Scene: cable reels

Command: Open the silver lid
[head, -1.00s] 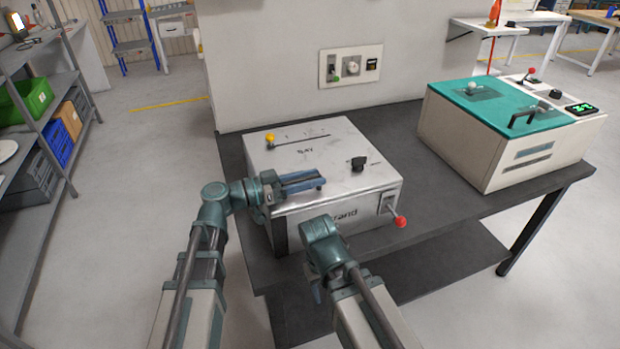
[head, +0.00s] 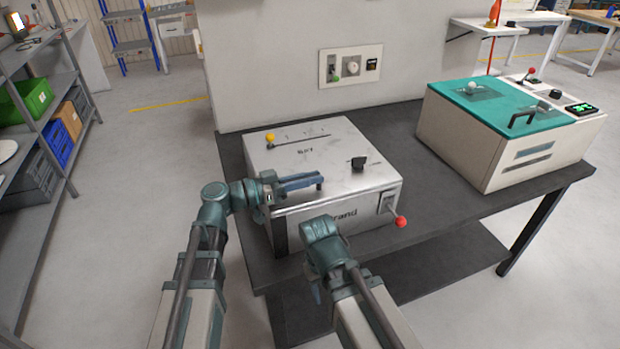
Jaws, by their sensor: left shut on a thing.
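The silver lid (head: 325,160) is the top of a pale metal box (head: 372,213) on the dark table. It lies flat or nearly so; I cannot tell if it is slightly raised. My left gripper (head: 302,182) is at the lid's front left part, its blue-grey fingers lying over the top and pointing right. It is shut on what seems to be the lid's handle, which the fingers mostly hide.
The lid carries a yellow knob (head: 270,138) by a slot and a black knob (head: 358,163). A red-tipped lever (head: 400,221) sticks out at the box's front right. A teal-topped box (head: 500,105) stands right on the table (head: 430,205). A wall with a switch panel (head: 350,65) is behind.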

